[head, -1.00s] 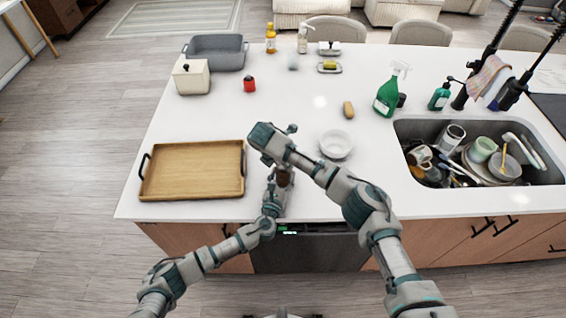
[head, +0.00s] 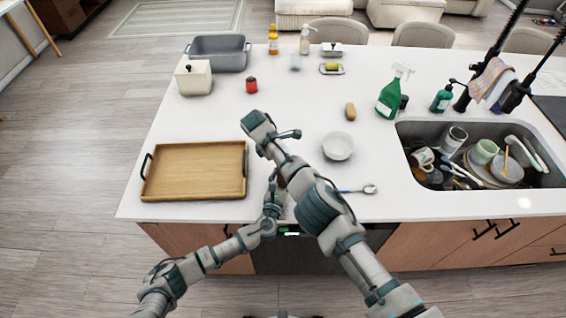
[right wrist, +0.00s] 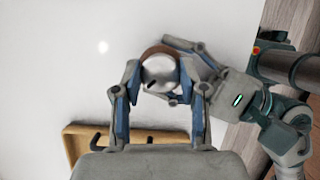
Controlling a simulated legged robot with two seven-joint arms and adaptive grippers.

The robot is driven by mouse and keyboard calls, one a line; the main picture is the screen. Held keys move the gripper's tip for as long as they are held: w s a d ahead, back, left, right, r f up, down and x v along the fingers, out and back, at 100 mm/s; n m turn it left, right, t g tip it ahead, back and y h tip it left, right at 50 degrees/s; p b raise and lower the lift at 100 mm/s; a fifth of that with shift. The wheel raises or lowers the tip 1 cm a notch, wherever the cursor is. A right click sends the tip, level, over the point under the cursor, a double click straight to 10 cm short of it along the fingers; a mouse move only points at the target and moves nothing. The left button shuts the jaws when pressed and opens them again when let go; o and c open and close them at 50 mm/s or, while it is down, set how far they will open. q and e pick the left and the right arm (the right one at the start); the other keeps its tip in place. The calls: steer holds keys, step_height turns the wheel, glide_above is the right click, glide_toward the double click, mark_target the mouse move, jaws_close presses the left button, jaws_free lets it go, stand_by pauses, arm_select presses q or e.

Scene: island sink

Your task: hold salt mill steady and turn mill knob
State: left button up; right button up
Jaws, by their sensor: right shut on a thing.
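The salt mill is mostly hidden behind my arms in the head view. In the right wrist view I see its round silvery knob (right wrist: 160,72) from above, with brown mill body (right wrist: 157,50) at its edge. My right gripper (right wrist: 161,88) has one finger on each side of the knob and is shut on it. My left gripper (right wrist: 188,72) reaches in from the right, low around the mill body; its fingertips are partly covered, so its grip is unclear. In the head view the left gripper (head: 275,188) is at the counter's front edge.
A wooden tray (head: 146,189) lies left of the arms. A white bowl (head: 338,146) and a spoon (head: 369,189) lie to the right. The sink (head: 408,128) holds dishes.

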steer(key=shift+a, duration=0.2)
stand_by(0.3)
steer(key=o, duration=1.1)
steer(key=shift+o, duration=0.2)
steer(key=shift+d, duration=0.15)
steer(key=shift+w, duration=0.1)
